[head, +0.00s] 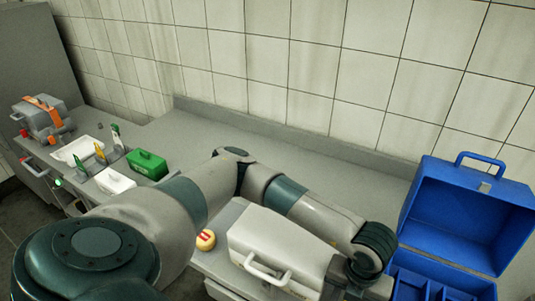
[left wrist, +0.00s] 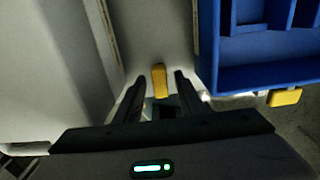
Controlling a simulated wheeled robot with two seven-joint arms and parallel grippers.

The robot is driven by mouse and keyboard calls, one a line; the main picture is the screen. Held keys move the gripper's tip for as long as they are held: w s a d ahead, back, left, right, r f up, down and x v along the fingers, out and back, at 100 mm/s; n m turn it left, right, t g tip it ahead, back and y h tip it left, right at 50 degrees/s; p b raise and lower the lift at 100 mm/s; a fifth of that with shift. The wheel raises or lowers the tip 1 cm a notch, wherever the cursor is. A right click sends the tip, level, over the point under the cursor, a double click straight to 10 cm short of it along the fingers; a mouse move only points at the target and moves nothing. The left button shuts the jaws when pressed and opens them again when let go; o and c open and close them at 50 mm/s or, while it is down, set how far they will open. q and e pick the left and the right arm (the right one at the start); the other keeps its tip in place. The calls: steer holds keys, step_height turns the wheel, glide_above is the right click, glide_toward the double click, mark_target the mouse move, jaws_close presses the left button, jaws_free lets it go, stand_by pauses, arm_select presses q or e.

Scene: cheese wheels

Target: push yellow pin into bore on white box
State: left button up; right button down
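In the left wrist view a yellow block-like piece (left wrist: 158,79), which looks like the pin, shows between and just beyond the fingertips of my left gripper (left wrist: 159,79). The fingers are apart, with a gap on each side of the piece. No bore can be made out. In the head view a white box (head: 272,243) with a handle stands on the counter at lower middle. My left arm reaches across behind it, and the gripper is down at its right end, mostly cut off by the bottom edge. The pin is hidden in the head view. My right gripper is not in view.
An open blue case (head: 465,215) stands close to the right of my left gripper. A yellow round piece with red marks (head: 206,240) lies left of the white box. A green box (head: 148,164), a small white box (head: 115,181) and a grey case (head: 42,117) stand farther left.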

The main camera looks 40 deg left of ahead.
arm_select(q)
steer(key=shift+b, duration=0.3)
steer(key=shift+c, duration=0.6)
jaws_close()
steer(key=shift+r+p, duration=1.4)
steer(key=shift+r, duration=1.3)
steer(key=shift+r, duration=0.1)
steer(key=shift+r+p, duration=0.45)
steer(key=shift+r, duration=1)
